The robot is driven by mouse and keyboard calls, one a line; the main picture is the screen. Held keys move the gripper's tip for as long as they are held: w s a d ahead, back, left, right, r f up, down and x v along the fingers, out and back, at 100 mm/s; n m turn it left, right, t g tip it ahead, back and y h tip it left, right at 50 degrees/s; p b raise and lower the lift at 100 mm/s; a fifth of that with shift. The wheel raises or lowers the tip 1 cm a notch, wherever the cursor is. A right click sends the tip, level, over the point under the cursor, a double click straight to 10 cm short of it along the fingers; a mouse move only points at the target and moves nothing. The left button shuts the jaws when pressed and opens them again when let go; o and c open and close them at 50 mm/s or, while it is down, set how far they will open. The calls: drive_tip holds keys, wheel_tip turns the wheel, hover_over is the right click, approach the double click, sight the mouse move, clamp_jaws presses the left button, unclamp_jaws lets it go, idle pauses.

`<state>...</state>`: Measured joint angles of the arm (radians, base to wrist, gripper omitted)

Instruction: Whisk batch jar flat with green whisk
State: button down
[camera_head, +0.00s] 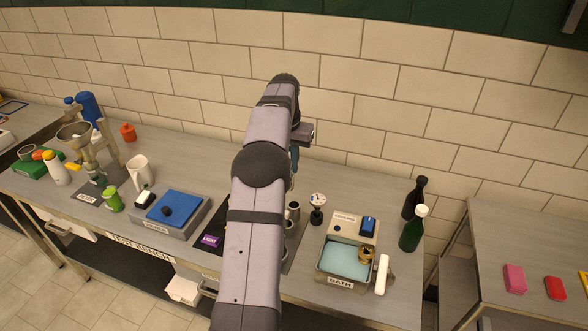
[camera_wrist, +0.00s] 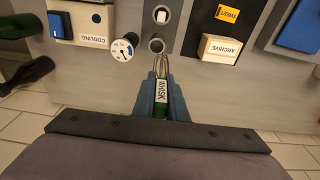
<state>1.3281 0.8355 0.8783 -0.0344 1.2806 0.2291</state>
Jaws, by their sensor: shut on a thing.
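My gripper (camera_wrist: 161,92) is shut on the whisk (camera_wrist: 161,90) in the wrist view. The whisk has a green handle with a white WHISK label, and its wire loops point away from my gripper. A small round metal-rimmed vessel (camera_wrist: 156,45) lies just beyond the wire tip; I cannot tell whether it is the batch jar or whether the wires touch it. In the head view a small grey cup (camera_head: 294,206) stands beside my arm. My gripper (camera_head: 294,170) is mostly hidden there behind my arm.
Dark bottles (camera_head: 412,235) stand at the bench's right end. Left are a blue-topped scale (camera_head: 178,208), a white jug (camera_head: 139,172) and a funnel stand (camera_head: 112,150). An ARCHIVE box (camera_wrist: 220,47) shows in the wrist view.

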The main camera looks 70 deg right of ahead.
drive_tip(key=w+a+r+n+p, duration=0.1)
drive_tip(key=w+a+r+p, duration=0.2)
drive_tip(key=a+r, duration=0.6)
drive_tip(key=s+a+f+m+g, duration=0.1)
drive_tip(key=s+a+f+m, duration=0.3)
drive_tip(key=a+f+m, duration=0.3)
drive_tip(key=shift+s+f+m+y+p, duration=0.2)
drive_tip(key=shift+s+m+y+p, duration=0.15)
drive_tip(key=shift+m, duration=1.25)
drive_tip(key=shift+f, duration=0.2)
wheel_tip(320, 180, down, 11)
drive_tip(key=b, duration=0.9)
drive_tip(key=shift+f, duration=0.2)
